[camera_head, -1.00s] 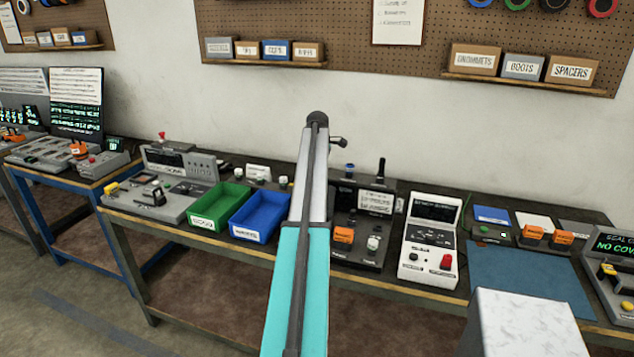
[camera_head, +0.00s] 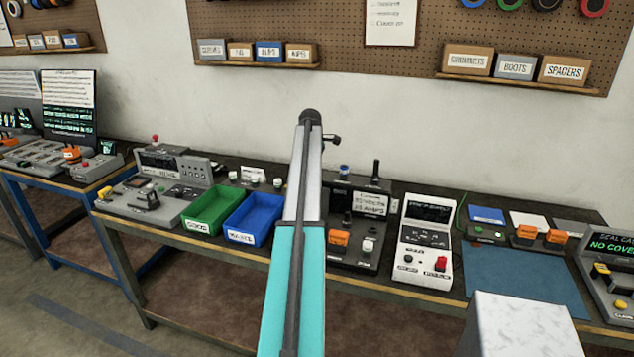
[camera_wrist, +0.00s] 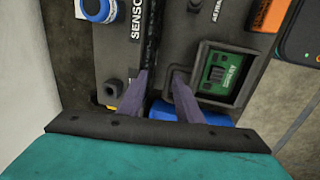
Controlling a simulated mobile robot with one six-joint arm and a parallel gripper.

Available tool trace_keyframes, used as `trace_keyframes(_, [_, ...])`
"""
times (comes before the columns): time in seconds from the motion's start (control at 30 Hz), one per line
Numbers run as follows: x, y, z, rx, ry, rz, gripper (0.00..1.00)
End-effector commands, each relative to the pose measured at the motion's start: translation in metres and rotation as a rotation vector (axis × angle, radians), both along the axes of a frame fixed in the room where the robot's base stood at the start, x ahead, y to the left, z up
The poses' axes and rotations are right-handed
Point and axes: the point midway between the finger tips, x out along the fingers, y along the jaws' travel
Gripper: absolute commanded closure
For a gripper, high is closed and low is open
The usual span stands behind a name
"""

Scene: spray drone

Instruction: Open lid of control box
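The dark control unit (camera_head: 370,256) stands on the bench just right of my arm, with an orange tag on its front and a black upright post behind. The wrist view looks closely at a dark grey housing (camera_wrist: 185,45) with a "SENSOR" label, a blue round knob and a framed recess (camera_wrist: 217,75) showing a green board. I cannot tell which part is the lid. My gripper (camera_wrist: 161,74) has its two fingers apart, close over the housing, with a dark bar near the left fingertip. Contact is unclear. In the head view my arm hides the gripper.
A green bin (camera_head: 209,211) and a blue bin (camera_head: 255,219) sit left of my arm. A white device (camera_head: 427,240) stands right of the dark unit, then a blue mat (camera_head: 527,275) with bare room. A pegboard (camera_head: 340,30) hangs on the wall behind.

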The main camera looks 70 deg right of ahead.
Motion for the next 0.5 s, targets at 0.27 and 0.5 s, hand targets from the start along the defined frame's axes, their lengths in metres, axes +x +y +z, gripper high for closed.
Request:
trace_keyframes(0.27, [0.005,0.009,0.039,-0.003,-0.001,0.005,0.72])
trace_keyframes(0.5, [0.009,0.016,0.058,-0.002,-0.001,0.01,0.72])
